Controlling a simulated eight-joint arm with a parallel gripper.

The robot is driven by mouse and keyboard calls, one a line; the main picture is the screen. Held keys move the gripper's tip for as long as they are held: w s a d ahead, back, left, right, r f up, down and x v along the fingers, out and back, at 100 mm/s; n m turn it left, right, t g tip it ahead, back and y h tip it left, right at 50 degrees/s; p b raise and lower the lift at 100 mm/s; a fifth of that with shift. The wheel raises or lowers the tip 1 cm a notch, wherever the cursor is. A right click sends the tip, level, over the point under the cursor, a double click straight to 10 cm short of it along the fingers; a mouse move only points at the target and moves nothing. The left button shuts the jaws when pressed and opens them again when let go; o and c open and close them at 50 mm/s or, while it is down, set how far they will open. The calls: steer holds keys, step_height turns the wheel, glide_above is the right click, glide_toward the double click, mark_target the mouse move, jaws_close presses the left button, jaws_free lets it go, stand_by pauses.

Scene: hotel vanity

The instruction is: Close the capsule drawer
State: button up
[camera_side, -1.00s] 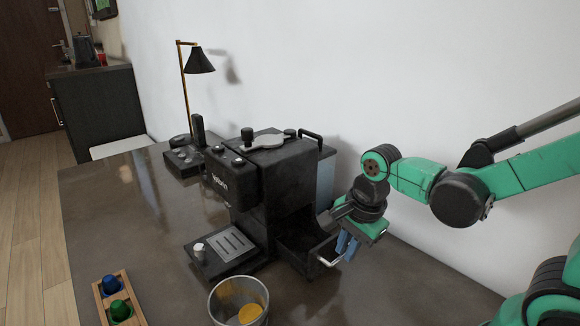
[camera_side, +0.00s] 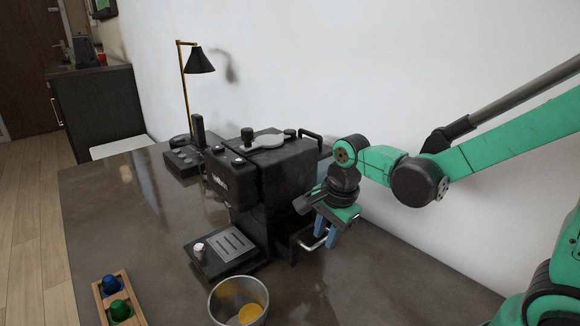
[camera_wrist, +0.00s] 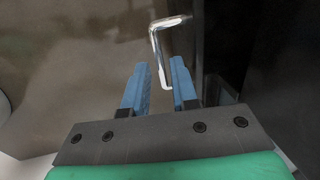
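The black coffee machine (camera_side: 262,185) stands on the dark counter. Any small gap left is hard to tell. The drawer's silver handle (camera_side: 313,245) sticks out. My gripper (camera_side: 328,232) is at the handle, pointing down. In the wrist view its two blue fingers (camera_wrist: 160,75) are apart, and one end of the bright handle (camera_wrist: 160,45) lies between them. I cannot tell whether a finger touches it.
A metal cup (camera_side: 238,303) with something yellow inside stands in front of the machine. A wooden holder (camera_side: 110,288) with a blue and a green capsule lies at the left. A lamp (camera_side: 200,60) stands behind. The counter right of the cup is clear.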

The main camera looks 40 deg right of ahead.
steer(key=shift+s+r, duration=0.2)
steer(key=shift+r, duration=0.7)
steer(key=shift+s+r, duration=0.15)
steer(key=shift+r, duration=0.8)
steer(key=shift+s+r, duration=0.2)
steer(key=shift+r, duration=0.7)
